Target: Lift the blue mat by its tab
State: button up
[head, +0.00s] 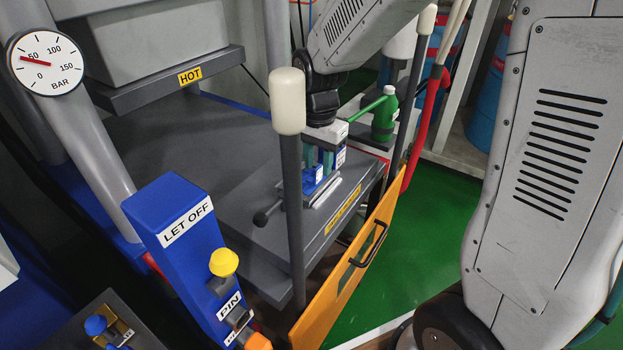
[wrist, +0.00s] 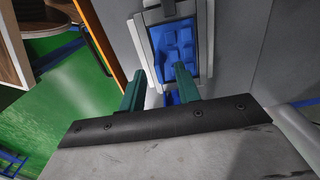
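The blue mat (wrist: 172,48) lies in a light grey frame in the wrist view, with raised blocks or pockets on its face. More blue (wrist: 172,98) shows between and below my fingers; I cannot tell whether it is the tab. In the head view, blue (head: 312,176) shows at the grey platform's right side, partly hidden by my fingers. My gripper (wrist: 161,70) has two green fingers apart, at the near end of the frame. In the head view my gripper (head: 319,170) points down there. I see nothing clamped; whether the fingertips touch the mat is unclear.
A grey post with a white cap (head: 288,100) stands left of my gripper. An orange gate (head: 345,275) with a black handle stands along the platform's right edge. A green bottle (head: 384,115) stands behind. A blue LET OFF box (head: 180,235) is at front left. Green floor lies right.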

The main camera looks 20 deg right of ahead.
notch_tip(320, 180, down, 2)
grip_shut()
dwell(0.4)
